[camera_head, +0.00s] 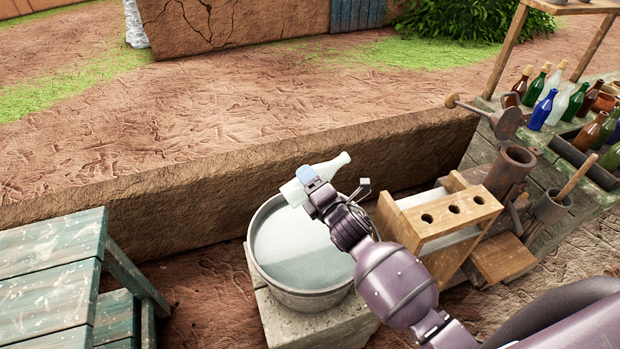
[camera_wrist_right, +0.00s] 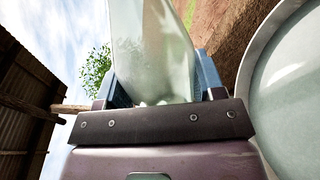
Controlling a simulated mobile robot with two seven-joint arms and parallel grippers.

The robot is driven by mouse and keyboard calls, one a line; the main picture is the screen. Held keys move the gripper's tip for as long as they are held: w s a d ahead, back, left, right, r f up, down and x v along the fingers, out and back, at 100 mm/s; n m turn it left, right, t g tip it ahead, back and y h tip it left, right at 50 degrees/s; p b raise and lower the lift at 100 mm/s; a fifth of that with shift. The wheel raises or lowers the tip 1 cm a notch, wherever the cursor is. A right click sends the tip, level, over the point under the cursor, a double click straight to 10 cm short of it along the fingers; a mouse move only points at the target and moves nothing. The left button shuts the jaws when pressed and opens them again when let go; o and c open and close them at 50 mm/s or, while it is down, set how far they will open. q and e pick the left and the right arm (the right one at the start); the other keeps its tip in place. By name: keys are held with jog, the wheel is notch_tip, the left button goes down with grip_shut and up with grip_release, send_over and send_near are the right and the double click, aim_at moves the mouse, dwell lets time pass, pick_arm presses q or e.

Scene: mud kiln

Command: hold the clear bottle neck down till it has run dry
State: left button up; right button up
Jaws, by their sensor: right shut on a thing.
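The clear bottle (camera_head: 333,164) is pale and see-through. It lies tilted over the far rim of a round metal basin (camera_head: 258,262), its neck pointing to the upper right and its base to the lower left. My right gripper (camera_head: 310,180) is shut around its body. In the right wrist view the bottle (camera_wrist_right: 150,45) stands between the two blue fingers, and its neck is out of frame. The basin holds pale water. I see no stream from the neck, and cannot tell how much liquid is inside. My left gripper is not in view.
The basin stands on a stone block (camera_head: 275,322) before a low mud wall (camera_head: 200,180). A wooden rack with holes (camera_head: 440,218) is close on the right. Several coloured bottles (camera_head: 543,110) stand on a bench beyond. A green table (camera_head: 45,265) is at the left.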

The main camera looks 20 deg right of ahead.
jog(key=shift+m, duration=0.7)
jog(key=m+p, duration=0.1)
jog(key=m, duration=0.2)
jog(key=shift+r+m+p, duration=0.1)
jog(key=shift+m+p, duration=0.3)
jog(key=shift+m, duration=2)
jog(key=m, duration=0.7)
jog(key=shift+m, duration=0.4)
